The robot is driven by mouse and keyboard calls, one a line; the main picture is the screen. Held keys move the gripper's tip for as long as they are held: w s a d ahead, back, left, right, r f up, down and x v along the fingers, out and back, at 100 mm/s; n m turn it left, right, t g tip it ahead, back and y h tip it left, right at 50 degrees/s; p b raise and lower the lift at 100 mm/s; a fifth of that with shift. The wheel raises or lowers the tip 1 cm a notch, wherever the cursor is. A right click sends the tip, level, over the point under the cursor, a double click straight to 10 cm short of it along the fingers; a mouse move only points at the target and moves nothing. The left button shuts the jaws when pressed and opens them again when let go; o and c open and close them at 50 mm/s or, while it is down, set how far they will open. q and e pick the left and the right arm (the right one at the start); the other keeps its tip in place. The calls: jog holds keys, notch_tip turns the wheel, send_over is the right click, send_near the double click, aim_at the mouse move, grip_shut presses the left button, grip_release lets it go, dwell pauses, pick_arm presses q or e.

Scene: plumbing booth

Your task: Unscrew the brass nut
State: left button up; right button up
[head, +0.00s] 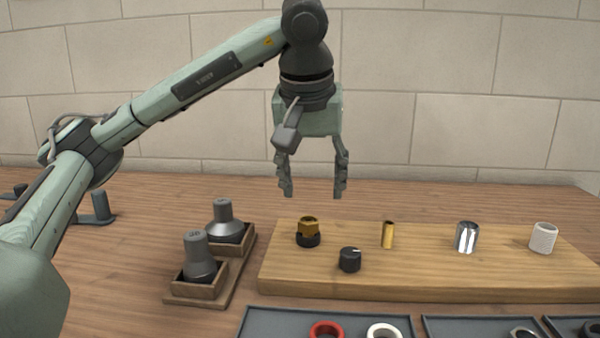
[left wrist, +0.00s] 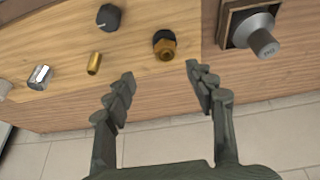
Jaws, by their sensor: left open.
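The brass nut (head: 308,226) sits on top of a dark fitting (head: 308,240) at the left part of the wooden board (head: 430,287). In the left wrist view the brass nut (left wrist: 164,48) shows ahead of the fingers, between their lines. My left gripper (head: 313,192) hangs above the board's back edge, pointing down, open and empty. Its two fingers also show in the left wrist view (left wrist: 160,80), apart from the nut. My right gripper is in neither view.
A black knob (head: 350,260), brass tube (head: 388,235), chrome sleeve (head: 467,237) and white cylinder (head: 543,238) stand on the board. Two grey, knobbed tools sit in a wooden holder (head: 232,275) at left. Trays with rings (head: 280,320) lie in front.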

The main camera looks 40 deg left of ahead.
aim_at(308, 219)
pick_arm(q)
jog(key=x, duration=0.3)
jog(key=a+x, duration=0.1)
jog(key=x, duration=0.2)
jog(key=shift+s+b, duration=0.15)
jog(key=shift+b, duration=0.2)
jog(key=shift+x, duration=0.9)
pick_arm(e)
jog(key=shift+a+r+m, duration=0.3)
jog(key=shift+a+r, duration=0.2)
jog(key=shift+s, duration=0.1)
pick_arm(q)
jog(key=c, duration=1.3)
jog(key=shift+o, duration=0.2)
jog(key=n+g+y+p, duration=0.1)
jog(key=n, duration=0.3)
jog(key=shift+d+r, duration=0.1)
jog(key=shift+n+g+y+p, duration=0.3)
jog(key=shift+n+p, duration=0.4)
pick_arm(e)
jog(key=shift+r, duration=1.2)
